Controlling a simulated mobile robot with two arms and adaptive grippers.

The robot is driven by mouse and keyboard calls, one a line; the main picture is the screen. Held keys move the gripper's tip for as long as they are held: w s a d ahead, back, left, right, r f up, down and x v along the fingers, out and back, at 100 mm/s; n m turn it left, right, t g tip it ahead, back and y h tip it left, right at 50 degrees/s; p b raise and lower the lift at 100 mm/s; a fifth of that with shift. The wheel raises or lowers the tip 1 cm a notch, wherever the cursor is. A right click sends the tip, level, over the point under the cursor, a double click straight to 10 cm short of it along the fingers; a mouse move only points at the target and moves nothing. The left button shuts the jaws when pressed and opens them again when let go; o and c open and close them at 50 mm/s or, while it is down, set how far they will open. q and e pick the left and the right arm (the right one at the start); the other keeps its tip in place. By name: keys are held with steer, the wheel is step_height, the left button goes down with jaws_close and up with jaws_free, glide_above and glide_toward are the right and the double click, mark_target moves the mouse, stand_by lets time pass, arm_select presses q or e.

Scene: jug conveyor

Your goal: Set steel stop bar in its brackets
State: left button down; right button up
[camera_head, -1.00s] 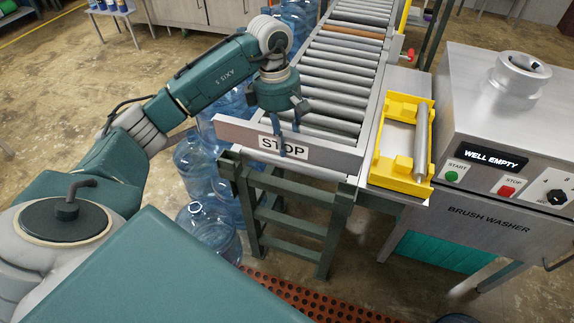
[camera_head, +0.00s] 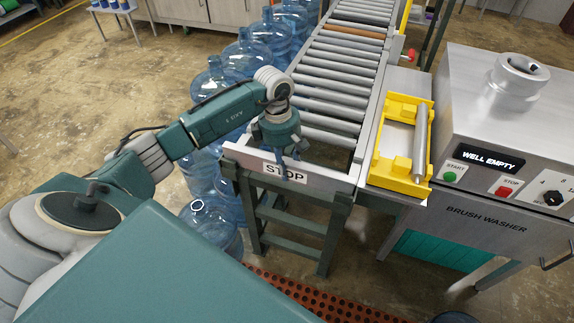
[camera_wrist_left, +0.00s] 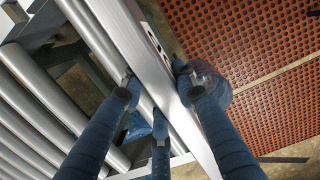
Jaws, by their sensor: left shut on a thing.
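The steel stop bar (camera_head: 325,184) is a long grey bar with a white STOP label, lying across the near end of the roller conveyor. My left gripper (camera_head: 286,160) is above it, fingers pointing down and shut on the bar near its middle. In the left wrist view the bar (camera_wrist_left: 125,35) runs diagonally between the fingers of the left gripper (camera_wrist_left: 160,84). The brackets at the conveyor end are not clearly visible, and I cannot tell whether the bar's ends sit in them. My right gripper is not in view.
The roller conveyor (camera_head: 337,88) runs away behind the bar. Blue water jugs (camera_head: 213,80) line its left side. A yellow frame with a grey roller (camera_head: 381,172) sits to the right, beside the brush washer (camera_head: 490,208). A perforated red mat (camera_head: 300,292) lies on the floor in front.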

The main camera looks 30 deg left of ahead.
arm_select(q)
steer(key=c, duration=1.3)
jaws_free()
steer(key=shift+f, duration=0.1)
steer(key=shift+c, duration=0.2)
steer(key=shift+r, duration=0.3)
steer(key=shift+a+r, duration=0.1)
steer(key=shift+r, duration=0.15)
steer(key=r+b, duration=0.1)
steer(key=r, duration=0.2)
steer(key=r+b, duration=0.1)
steer(key=r, duration=0.3)
steer(key=a+r, duration=0.1)
steer(key=r, duration=0.2)
steer(key=shift+s+a+r+b, duration=0.15)
steer(key=shift+r+b, duration=0.1)
steer(key=shift+b, duration=0.15)
steer(key=shift+r, duration=0.35)
